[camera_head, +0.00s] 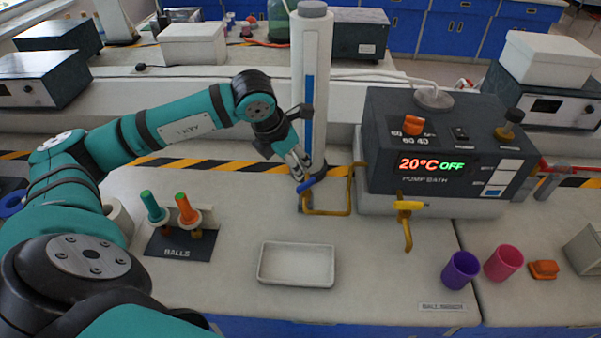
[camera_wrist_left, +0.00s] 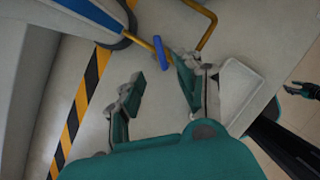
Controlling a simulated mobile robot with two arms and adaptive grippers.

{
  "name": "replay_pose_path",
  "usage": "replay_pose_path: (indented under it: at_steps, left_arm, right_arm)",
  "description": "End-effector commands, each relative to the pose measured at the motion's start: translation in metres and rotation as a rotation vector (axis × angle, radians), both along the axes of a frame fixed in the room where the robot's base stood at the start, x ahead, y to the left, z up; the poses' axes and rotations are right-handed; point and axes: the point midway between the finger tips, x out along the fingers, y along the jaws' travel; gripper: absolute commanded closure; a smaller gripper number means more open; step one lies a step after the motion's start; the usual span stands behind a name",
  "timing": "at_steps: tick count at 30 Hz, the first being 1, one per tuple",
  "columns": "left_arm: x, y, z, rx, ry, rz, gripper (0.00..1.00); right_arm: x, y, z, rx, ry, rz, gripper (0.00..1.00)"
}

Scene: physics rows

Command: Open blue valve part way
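The blue valve handle (camera_head: 313,180) sits on the yellow pipe (camera_head: 330,211) at the foot of the white column. In the left wrist view the blue handle (camera_wrist_left: 162,52) lies just beyond my fingertips, closer to the right-hand finger. My left gripper (camera_head: 301,168) reaches down from the left, right by the handle. The left wrist view shows its fingers (camera_wrist_left: 160,84) spread apart with nothing between them. Whether a finger touches the handle I cannot tell. A dark gripper-like shape (camera_wrist_left: 302,90) at that view's right edge looks like my right gripper; its opening is unclear.
The white column (camera_head: 312,60) stands behind the valve. The pump bath (camera_head: 435,150) is to the right, with a yellow valve (camera_head: 408,206) in front. An empty white tray (camera_head: 297,283) lies in front. Purple (camera_head: 460,269) and pink (camera_head: 503,262) cups stand at right.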

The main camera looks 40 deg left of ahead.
Motion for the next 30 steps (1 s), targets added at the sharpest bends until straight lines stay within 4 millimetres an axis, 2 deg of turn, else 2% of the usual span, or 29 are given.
replay_pose_path:
  at_steps: [3, 8, 30]
  left_arm:
    - [-0.006, 0.002, 0.017, 0.001, -0.002, 0.001, 0.64]
    - [-0.011, 0.002, 0.027, 0.000, 0.000, 0.001, 0.64]
    - [-0.011, 0.002, 0.028, 0.000, 0.000, 0.001, 0.64]
  right_arm:
    - [0.000, 0.000, 0.000, 0.000, 0.000, 0.000, 0.60]
    - [0.000, 0.000, 0.000, 0.000, 0.000, 0.000, 0.60]
    - [0.000, 0.000, 0.000, 0.000, 0.000, 0.000, 0.60]
